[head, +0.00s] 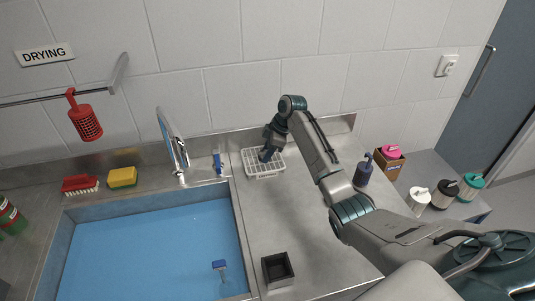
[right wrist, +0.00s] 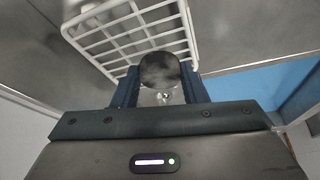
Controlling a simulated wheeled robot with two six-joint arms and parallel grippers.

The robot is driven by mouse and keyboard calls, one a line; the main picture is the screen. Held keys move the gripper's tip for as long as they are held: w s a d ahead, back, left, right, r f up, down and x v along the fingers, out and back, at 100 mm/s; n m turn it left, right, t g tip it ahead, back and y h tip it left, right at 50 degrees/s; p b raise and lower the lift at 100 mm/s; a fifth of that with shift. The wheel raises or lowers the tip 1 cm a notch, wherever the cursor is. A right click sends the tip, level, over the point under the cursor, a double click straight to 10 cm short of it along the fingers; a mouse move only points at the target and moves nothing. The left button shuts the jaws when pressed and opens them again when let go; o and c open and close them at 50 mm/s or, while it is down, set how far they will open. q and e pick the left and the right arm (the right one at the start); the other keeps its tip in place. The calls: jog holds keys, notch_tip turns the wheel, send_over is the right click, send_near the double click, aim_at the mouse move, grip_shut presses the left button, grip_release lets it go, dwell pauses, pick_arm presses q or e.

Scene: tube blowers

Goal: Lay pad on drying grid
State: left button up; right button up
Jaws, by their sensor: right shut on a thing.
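The drying grid (head: 265,175) is a white wire rack with a small label on its front, standing on the steel counter right of the sink. My right gripper (head: 266,155) is over the grid in the head view. In the right wrist view my right gripper (right wrist: 161,84) is shut on a dark round thing that looks like the pad (right wrist: 160,69). The grid (right wrist: 130,38) lies just beyond it there. I cannot tell whether the pad touches the grid. The head view hides the pad behind the gripper. My left gripper is not in view.
The sink (head: 150,255) with blue water is left, with a blue brush (head: 219,267) in it. A faucet (head: 178,150) and a blue-white item (head: 217,163) stand near the grid. A black square cup (head: 277,270) stands in front. A dark bottle (head: 363,172) is right.

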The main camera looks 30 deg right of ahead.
jog(key=shift+f+p, duration=0.4)
jog(key=shift+f, duration=0.75)
jog(key=shift+f, duration=0.1)
jog(key=o, duration=0.9)
jog(key=shift+o, duration=0.2)
